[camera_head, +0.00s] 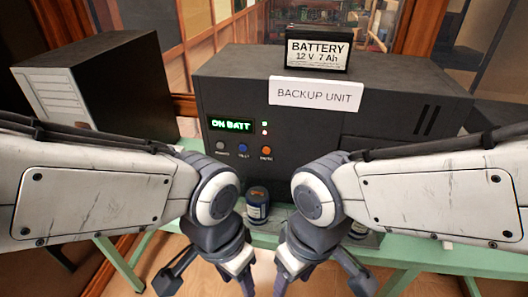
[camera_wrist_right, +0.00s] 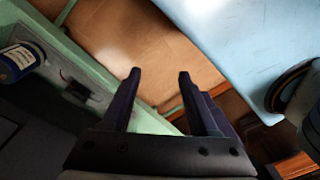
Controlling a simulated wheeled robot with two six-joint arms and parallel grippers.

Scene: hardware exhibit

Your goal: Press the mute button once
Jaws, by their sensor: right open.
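The dark backup unit (camera_head: 330,100) stands on the green table, with a lit green "ON BATT" display (camera_head: 231,125) on its front. Below the display is a row of three buttons: a grey one (camera_head: 220,146), a blue one (camera_head: 243,148) and an orange one (camera_head: 266,151). The small captions under them are too blurred to read surely. My left gripper (camera_head: 207,283) hangs low in front of the table, fingers apart and empty. My right gripper (camera_head: 320,284) hangs beside it, also open; its empty fingers show in the right wrist view (camera_wrist_right: 158,85). Neither touches the unit.
A battery (camera_head: 317,52) and a "BACKUP UNIT" sign (camera_head: 316,94) are on the unit. A dark box (camera_head: 95,85) stands at left. A small blue jar (camera_head: 258,205) stands on the green table (camera_head: 400,254) before the unit. The space before the buttons is clear.

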